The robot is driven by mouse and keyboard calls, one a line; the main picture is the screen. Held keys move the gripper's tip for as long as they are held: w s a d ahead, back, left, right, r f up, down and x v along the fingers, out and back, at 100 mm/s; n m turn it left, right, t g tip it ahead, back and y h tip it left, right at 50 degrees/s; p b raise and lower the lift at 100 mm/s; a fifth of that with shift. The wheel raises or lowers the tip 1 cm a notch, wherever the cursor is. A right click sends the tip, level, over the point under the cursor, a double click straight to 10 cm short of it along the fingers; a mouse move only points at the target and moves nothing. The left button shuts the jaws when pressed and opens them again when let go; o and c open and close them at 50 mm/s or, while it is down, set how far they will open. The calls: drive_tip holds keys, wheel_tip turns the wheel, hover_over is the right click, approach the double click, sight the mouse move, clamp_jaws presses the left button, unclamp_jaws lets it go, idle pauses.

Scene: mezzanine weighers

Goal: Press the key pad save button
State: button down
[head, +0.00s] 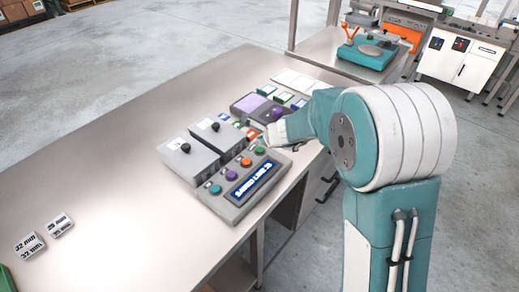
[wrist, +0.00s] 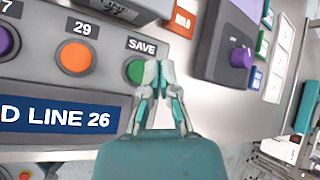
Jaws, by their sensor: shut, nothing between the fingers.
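The key pad (head: 238,190) is a grey sloped box on the bench with a row of coloured buttons above a dark blue display. The green save button (wrist: 133,71), labelled SAVE, is at the right end of the row in the wrist view, and also shows in the head view (head: 260,150). My gripper (wrist: 158,66) is shut and empty. Its fingertips overlap the right edge of the green button in the wrist view; I cannot tell whether they touch it. An orange button (wrist: 74,56) labelled 29 sits left of it.
Two grey boxes with black knobs (head: 202,142) stand behind the key pad. A grey box with a purple knob (wrist: 240,56) is to the right in the wrist view. Small label blocks (head: 30,245) lie at the left front. The bench's left part (head: 110,160) is mostly clear.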

sight(261, 150)
drive_tip(key=shift+r, duration=1.85)
drive_tip(key=shift+r, duration=0.1)
drive_tip(key=s+d+r+n+g, duration=0.1)
drive_tip(key=s+d+r+n, duration=0.2)
drive_tip(key=s+r+n, duration=0.4)
drive_tip(key=s+d+r+n, duration=0.3)
drive_tip(key=s+r+n, duration=0.1)
drive_tip(key=s, duration=0.5)
drive_tip(key=s+d+n+h, duration=0.2)
drive_tip(key=s+d+n, duration=0.2)
drive_tip(key=s, duration=0.5)
drive_tip(key=s+d+n+g+h, duration=0.1)
drive_tip(key=s+d+n+h, duration=0.2)
drive_tip(key=s, duration=0.6)
drive_tip(key=d+n, duration=0.2)
drive_tip(key=d, duration=0.1)
drive_tip(key=shift+d+r, duration=0.15)
drive_tip(key=shift+d, duration=0.15)
